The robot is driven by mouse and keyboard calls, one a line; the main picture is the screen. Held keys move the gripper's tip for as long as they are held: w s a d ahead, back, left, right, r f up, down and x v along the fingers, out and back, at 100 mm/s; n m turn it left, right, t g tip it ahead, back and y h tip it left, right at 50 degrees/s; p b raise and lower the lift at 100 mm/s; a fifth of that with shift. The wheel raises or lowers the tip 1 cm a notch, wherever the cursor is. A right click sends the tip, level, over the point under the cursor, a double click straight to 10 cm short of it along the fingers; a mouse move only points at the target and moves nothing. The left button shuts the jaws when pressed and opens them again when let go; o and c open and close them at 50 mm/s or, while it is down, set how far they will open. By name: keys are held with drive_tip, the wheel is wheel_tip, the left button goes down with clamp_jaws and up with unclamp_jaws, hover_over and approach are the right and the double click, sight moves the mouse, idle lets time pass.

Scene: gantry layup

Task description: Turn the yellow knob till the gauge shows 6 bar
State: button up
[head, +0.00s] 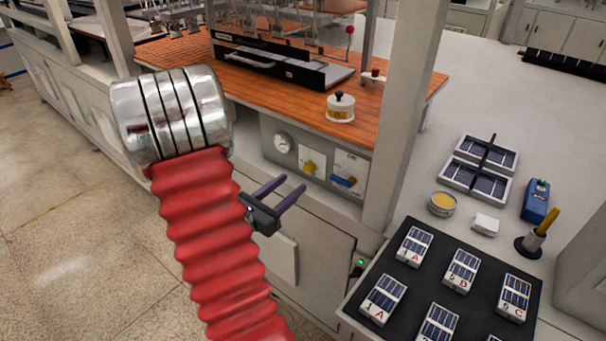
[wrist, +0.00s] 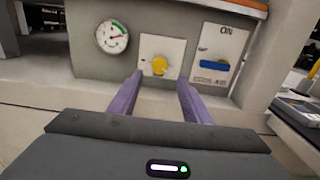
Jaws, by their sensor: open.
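The yellow knob (head: 308,167) sits on a pale plate on the front panel of the bench. In the wrist view the knob (wrist: 159,65) is straight ahead, beyond and between the fingertips. The round gauge (head: 283,143) is left of the knob; in the wrist view the gauge (wrist: 112,36) has a green arc and a red needle, but its numbers are too small to read. My gripper (head: 285,190) is open and empty, in front of the panel, with its two purple fingers apart. In the wrist view my gripper (wrist: 160,88) does not touch the knob.
A blue lever (wrist: 214,66) on a plate marked ON is right of the knob. A white post (head: 408,110) stands right of the panel. A black tray (head: 400,272) with several lettered solar pieces is at the lower right. The wooden bench top (head: 270,85) overhangs the panel.

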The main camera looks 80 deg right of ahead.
sight(307, 171)
drive_tip(key=shift+x, duration=3.35)
drive_tip(key=shift+c, duration=0.6)
drive_tip(key=shift+s, duration=0.1)
drive_tip(key=c, duration=0.9)
